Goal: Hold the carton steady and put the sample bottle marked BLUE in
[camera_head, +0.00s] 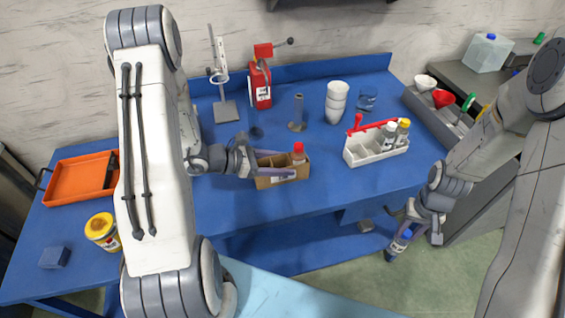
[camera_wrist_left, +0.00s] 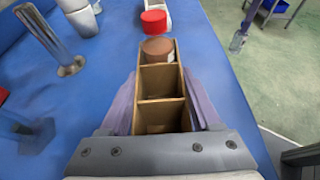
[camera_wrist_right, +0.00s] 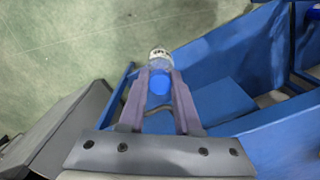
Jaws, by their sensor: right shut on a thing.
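The brown divided carton (camera_head: 292,180) stands near the table's front edge. A red-capped bottle (camera_head: 298,154) stands in its far compartment in the left wrist view (camera_wrist_left: 155,35); the two nearer compartments look empty. My left gripper (camera_head: 262,165) is at the carton's left end, one finger along each long side; whether they press on the carton (camera_wrist_left: 161,100) is unclear. My right gripper (camera_head: 403,236) is shut on a blue-capped bottle (camera_head: 398,244), held tilted in front of the table over the floor. The right wrist view shows its blue cap (camera_wrist_right: 160,84) between the fingers; its label is unreadable.
A white caddy (camera_head: 358,157) with a red handle holds bottles with white and yellow caps, right of the carton. Stacked white cups (camera_head: 336,102), a metal cylinder (camera_head: 298,113) and a stand (camera_head: 224,110) are behind. An orange tray (camera_head: 75,182) and yellow-lidded jar (camera_head: 102,230) are left.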

